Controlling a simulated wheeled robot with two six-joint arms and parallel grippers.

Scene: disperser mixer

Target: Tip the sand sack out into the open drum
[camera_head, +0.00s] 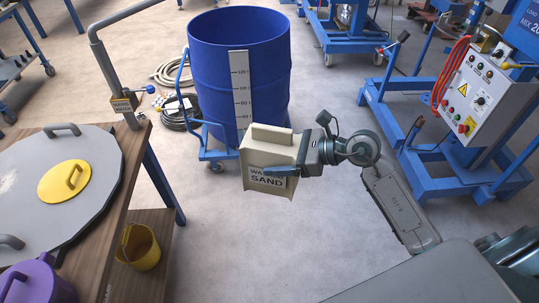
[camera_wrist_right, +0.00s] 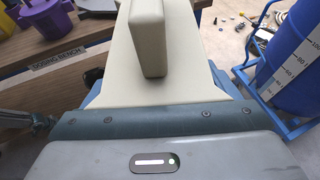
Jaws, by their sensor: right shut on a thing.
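The sand sack (camera_head: 268,150) is a cream, box-shaped sack with a raised handle on top and a label reading "SAND". My right gripper (camera_head: 282,172) is shut on it from the right and holds it about upright in front of the drum. In the right wrist view the sack's pale top and handle (camera_wrist_right: 148,35) fill the middle, between the gripper's jaws. The open drum (camera_head: 215,75) is blue with a white scale strip and stands behind the sack on a wheeled blue frame. It also shows at the right of the right wrist view (camera_wrist_right: 298,65). My left gripper is out of view.
A wooden table (camera_head: 128,205) at the left bears a grey lid (camera_head: 100,150) with a yellow cap. A purple container (camera_head: 40,285) and a yellow bucket (camera_head: 142,247) are near it. A control panel (camera_head: 478,95) stands at the right. Coiled hoses lie left of the drum.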

